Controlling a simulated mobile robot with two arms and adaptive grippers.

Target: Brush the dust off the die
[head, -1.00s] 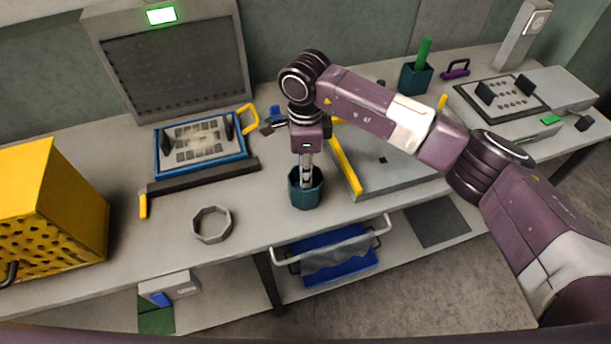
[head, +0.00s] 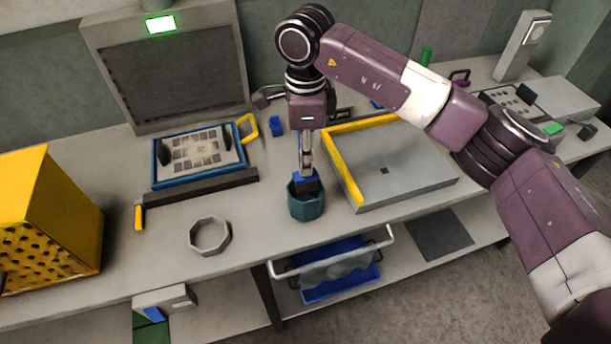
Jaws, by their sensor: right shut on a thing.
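The die (head: 196,153) is a pale plate with a grid of small squares, in a blue frame (head: 160,181) on the bench at the left. Faint pale beige patches show among its squares. My right gripper (head: 306,168) points down over a dark teal, many-sided cup (head: 306,206), to the right of the die. It is shut on a blue and dark piece (head: 305,181), seemingly the brush, at the cup's mouth. The lower part of this piece is hidden in the cup. My left gripper is not in view.
A grey tray with yellow edges (head: 346,170) lies right of the cup. A grey ring (head: 209,235) and a dark bar (head: 205,188) lie in front of the die. A yellow perforated box (head: 50,215) stands at left, a dark screen (head: 172,78) behind.

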